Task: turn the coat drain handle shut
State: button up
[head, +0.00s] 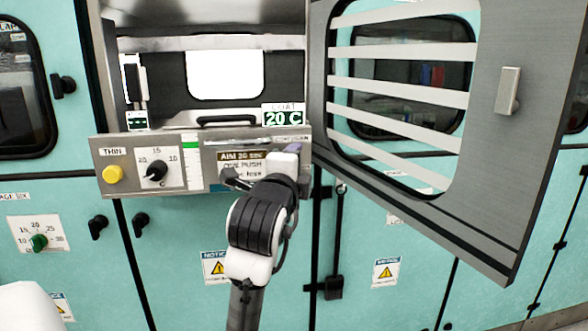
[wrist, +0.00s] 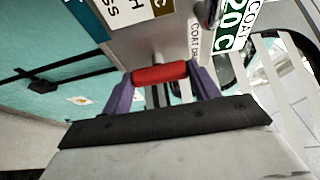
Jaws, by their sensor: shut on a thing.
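The coat drain handle (wrist: 160,73) is a red bar in the wrist view, just below a label of which "COAT DR" can be read. My gripper (wrist: 163,84) has its purple fingers on either side of the red bar, shut on it. The bar lies crosswise between the fingers. In the head view my gripper (head: 296,150) is at the right end of the grey control panel (head: 200,180), and my wrist hides the handle there.
A large grey door with a barred window (head: 520,150) stands open to the right of my arm. The panel carries a yellow button (head: 113,174) and a black dial (head: 155,171). A green "20 C" display (head: 283,118) sits above my gripper.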

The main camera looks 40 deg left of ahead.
jog(key=o, duration=1)
jog(key=b+v, duration=0.2)
jog(key=v, duration=1.2)
jog(key=shift+w, duration=0.1)
jog(key=shift+r, duration=0.1)
